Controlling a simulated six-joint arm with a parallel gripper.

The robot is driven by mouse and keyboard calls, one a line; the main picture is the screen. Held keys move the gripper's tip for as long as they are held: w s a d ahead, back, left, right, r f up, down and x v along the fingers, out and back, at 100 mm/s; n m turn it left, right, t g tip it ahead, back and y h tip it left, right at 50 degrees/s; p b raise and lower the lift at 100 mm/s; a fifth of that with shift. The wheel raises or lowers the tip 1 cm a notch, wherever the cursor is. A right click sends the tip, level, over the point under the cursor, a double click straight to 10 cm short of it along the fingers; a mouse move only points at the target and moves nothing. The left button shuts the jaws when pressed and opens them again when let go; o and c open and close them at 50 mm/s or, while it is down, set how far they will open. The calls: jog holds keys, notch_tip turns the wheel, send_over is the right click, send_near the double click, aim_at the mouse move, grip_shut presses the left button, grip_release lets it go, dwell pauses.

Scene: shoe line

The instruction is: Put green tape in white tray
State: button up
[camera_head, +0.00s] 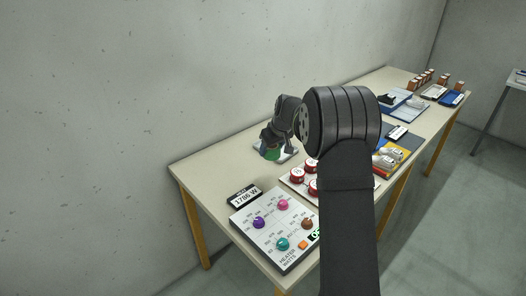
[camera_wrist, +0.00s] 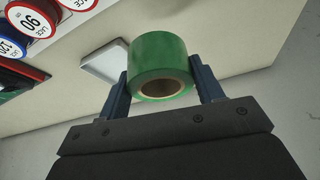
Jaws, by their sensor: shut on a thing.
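The green tape (camera_wrist: 160,60) is a roll held between the two blue fingers of my gripper (camera_wrist: 163,85) in the wrist view, with its open core facing the camera. In the head view the green tape (camera_head: 271,154) shows partly under my gripper (camera_head: 268,143), the rest hidden by it. The white tray (camera_wrist: 106,62) lies on the table just left of and behind the tape in the wrist view. In the head view a strip of the white tray (camera_head: 289,152) shows beside my gripper. The tape appears to be above the table, close to the tray; I cannot tell whether they touch.
A panel with coloured knobs (camera_head: 270,222) and a display reading 1786 W (camera_head: 244,197) are at the table's near end. Red-rimmed lace reels (camera_head: 297,173) stand beside my arm. Bare tabletop (camera_head: 215,160) lies left of my gripper, near the wall.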

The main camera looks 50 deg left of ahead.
jog(key=w+d+r+m, duration=0.1)
jog(key=w+d, duration=0.1)
jog(key=w, duration=0.5)
jog(key=w+d+r+m, duration=0.1)
jog(key=w+d, duration=0.2)
jog(key=w, duration=0.5)
jog(key=shift+t, duration=0.3)
jog(key=shift+s+a+f, duration=0.65)
jog(key=shift+a+f, duration=1.05)
jog(key=shift+a, duration=0.1)
jog(key=shift+s+a+f, duration=0.6)
jog(key=shift+a+f, duration=1.15)
jog(key=shift+a, duration=0.1)
jog(key=shift+s+a+f, duration=0.65)
jog(key=shift+a+f, duration=1.05)
jog(key=shift+a, duration=0.1)
jog(key=shift+f, duration=0.2)
jog(key=o, duration=1)
